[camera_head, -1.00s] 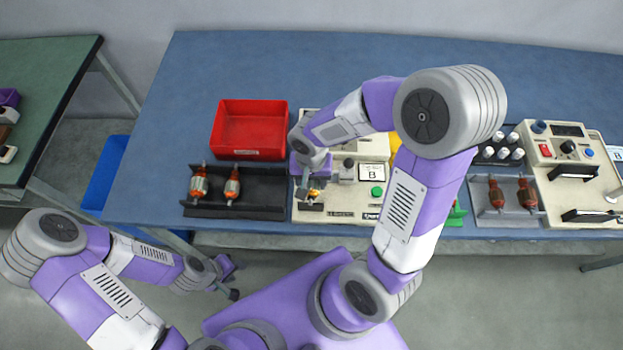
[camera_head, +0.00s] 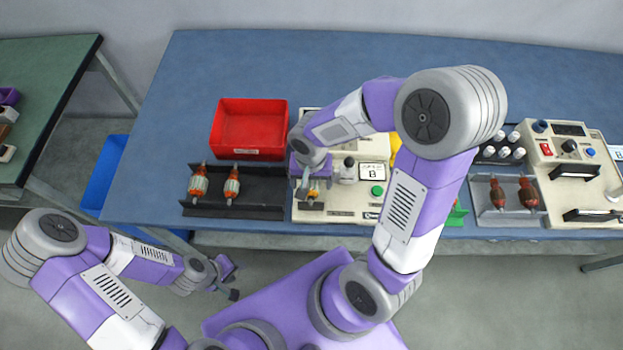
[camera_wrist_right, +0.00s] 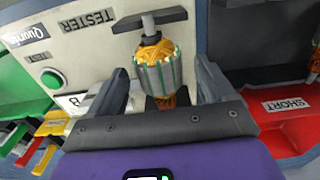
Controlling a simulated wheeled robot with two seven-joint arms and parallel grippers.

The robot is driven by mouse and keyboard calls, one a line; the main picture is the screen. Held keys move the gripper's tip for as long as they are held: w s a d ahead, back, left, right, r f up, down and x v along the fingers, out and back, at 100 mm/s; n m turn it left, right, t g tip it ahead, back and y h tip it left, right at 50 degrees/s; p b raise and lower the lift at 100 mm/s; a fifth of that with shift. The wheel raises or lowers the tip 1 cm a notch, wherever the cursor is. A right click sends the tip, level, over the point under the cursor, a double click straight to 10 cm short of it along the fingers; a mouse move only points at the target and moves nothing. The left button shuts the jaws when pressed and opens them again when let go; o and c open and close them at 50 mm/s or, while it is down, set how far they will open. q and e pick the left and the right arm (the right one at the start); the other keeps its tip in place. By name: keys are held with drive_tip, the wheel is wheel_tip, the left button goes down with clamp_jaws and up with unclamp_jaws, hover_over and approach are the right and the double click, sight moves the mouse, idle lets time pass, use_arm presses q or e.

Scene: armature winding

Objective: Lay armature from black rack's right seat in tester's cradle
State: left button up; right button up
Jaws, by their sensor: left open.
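The armature (camera_head: 314,188) with orange windings and a grey-green core lies at the front left of the beige tester (camera_head: 345,214). In the right wrist view the armature (camera_wrist_right: 158,72) lies in line with the tester's dark cradle (camera_wrist_right: 150,19), its lower end partly hidden by my gripper. My right gripper (camera_wrist_right: 165,92) is around it, fingers spread, with gaps on both sides. The black rack (camera_head: 262,198) left of the tester holds two armatures; its right part is bare. My left gripper (camera_head: 235,279) is open and empty, off the table's front edge.
A red bin (camera_head: 248,128) stands behind the rack; its SHORT label (camera_wrist_right: 285,104) shows in the wrist view. A grey rack (camera_head: 486,215) with two armatures and another beige device (camera_head: 575,190) stand at the right. My right arm hides part of the table.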

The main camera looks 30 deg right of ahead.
wheel_tip(320, 180, up, 8)
drive_tip(key=shift+f+p, duration=0.2)
drive_tip(key=shift+p, duration=1)
